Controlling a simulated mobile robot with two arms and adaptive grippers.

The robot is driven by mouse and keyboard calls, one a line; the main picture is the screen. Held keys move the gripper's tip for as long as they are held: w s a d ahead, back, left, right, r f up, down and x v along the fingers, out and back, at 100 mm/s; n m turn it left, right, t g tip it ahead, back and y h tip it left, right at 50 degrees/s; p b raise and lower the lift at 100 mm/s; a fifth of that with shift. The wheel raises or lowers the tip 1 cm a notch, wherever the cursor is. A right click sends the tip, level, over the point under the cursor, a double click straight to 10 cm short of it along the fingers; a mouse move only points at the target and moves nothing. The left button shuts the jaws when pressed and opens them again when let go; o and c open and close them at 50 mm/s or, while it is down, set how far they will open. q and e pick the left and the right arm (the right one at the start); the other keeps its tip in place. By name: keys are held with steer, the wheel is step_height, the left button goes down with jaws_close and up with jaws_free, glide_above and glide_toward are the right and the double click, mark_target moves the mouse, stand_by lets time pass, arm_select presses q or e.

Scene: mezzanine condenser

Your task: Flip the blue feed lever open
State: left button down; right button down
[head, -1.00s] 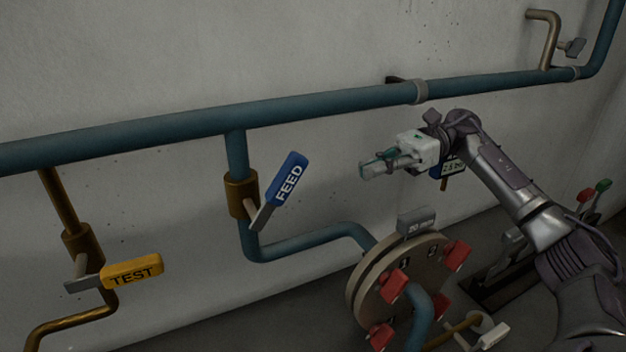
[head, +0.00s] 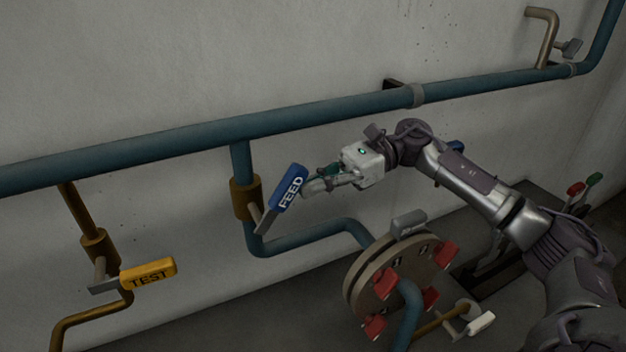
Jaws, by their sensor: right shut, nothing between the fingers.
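The blue lever marked FEED (head: 288,189) slants up to the right from its brass valve body (head: 245,197) on the vertical blue pipe. My right gripper (head: 308,190) is shut and empty. Its fingertips are at the right side of the blue handle, near its middle; whether they touch it I cannot tell. My left gripper is not in view.
A yellow TEST lever (head: 148,273) sits on a brass pipe at the lower left. A long blue pipe (head: 200,148) runs across above the lever. A round flange with red handles (head: 385,285) stands below my right arm. Bare wall lies behind.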

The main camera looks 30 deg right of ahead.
mark_target(283, 182)
steer(key=shift+r, duration=0.1)
steer(key=shift+a+r+h, duration=0.15)
steer(key=shift+r+h, duration=0.1)
steer(key=shift+h, duration=0.15)
steer(key=shift+a+r+h+p, duration=0.45)
steer(key=shift+a+r+h, duration=0.4)
steer(key=shift+h, duration=0.25)
steer(key=shift+w+a+r+b, duration=0.1)
steer(key=shift+a+r+b, duration=0.5)
steer(key=shift+a, duration=0.25)
steer(key=shift+a+r+b, duration=0.45)
steer(key=shift+a+b, duration=0.2)
steer(key=shift+a, duration=0.2)
